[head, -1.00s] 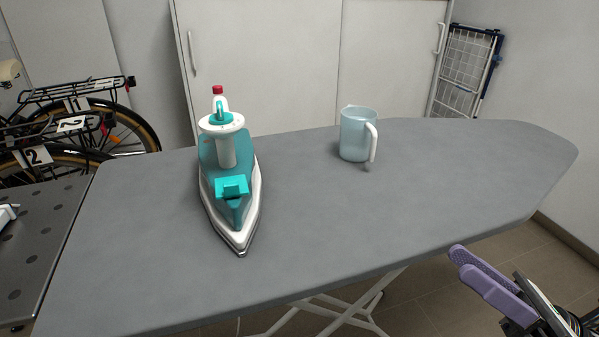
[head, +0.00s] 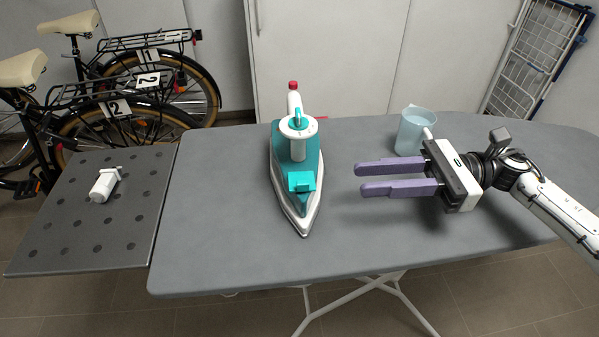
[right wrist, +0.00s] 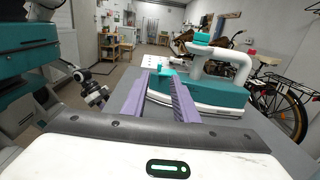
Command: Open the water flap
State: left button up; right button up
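The iron (head: 296,165) lies soleplate down on the ironing board, teal and white, tip toward me. A small bright teal piece near its tip, which looks like the water flap (head: 302,181), shows also in the right wrist view (right wrist: 166,67); I cannot tell whether it is open. My right gripper (head: 359,179) is open and empty to the right of the iron, its purple fingers pointing left at the flap, apart from it. In the right wrist view, the iron (right wrist: 215,92) is beyond the fingers. A dark part at left there looks like my left wrist; its fingers are unclear.
A translucent jug (head: 413,131) stands behind my right gripper on the ironing board (head: 230,245). A perforated metal shelf (head: 75,235) at left holds a small white item (head: 104,185). Bicycles (head: 140,105) stand behind it. The board left of the iron is clear.

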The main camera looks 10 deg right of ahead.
aim_at(309, 182)
jog(key=a+p, duration=0.1)
jog(key=a, duration=0.3)
jog(key=a+p, duration=0.1)
jog(key=a, duration=0.3)
jog(key=shift+w+a+r, duration=0.15)
jog(key=shift+w+a, duration=0.05)
jog(key=shift+a, duration=0.85)
grip_shut()
